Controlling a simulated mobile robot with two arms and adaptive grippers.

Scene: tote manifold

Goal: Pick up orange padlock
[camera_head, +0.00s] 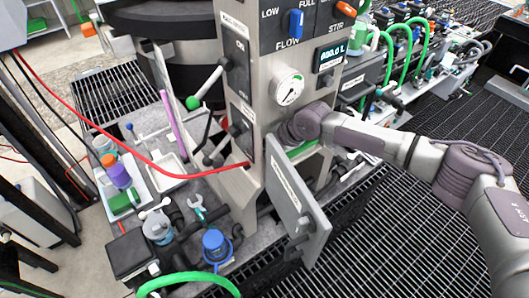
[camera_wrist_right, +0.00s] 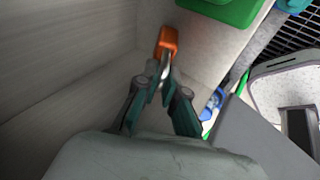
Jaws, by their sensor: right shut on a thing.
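The orange padlock (camera_wrist_right: 168,42) shows in the right wrist view, just past my fingertips, with its metal shackle towards me. My right gripper (camera_wrist_right: 161,86) is shut on the padlock's shackle between its two dark green fingers. Pale walls or surfaces of an enclosed space lie around them. In the head view my right arm reaches in from the right to the grey machine cabinet (camera_head: 235,120); its gripper and the padlock are hidden inside or behind the cabinet. My left gripper is not in view.
A grey cabinet door (camera_head: 297,200) stands open below my right wrist. A green object (camera_wrist_right: 222,10) is near the padlock. A white tray (camera_head: 137,200) with several items, a blue-capped container (camera_head: 215,245) and hoses crowd the left. Dark grating (camera_head: 400,240) covers the floor.

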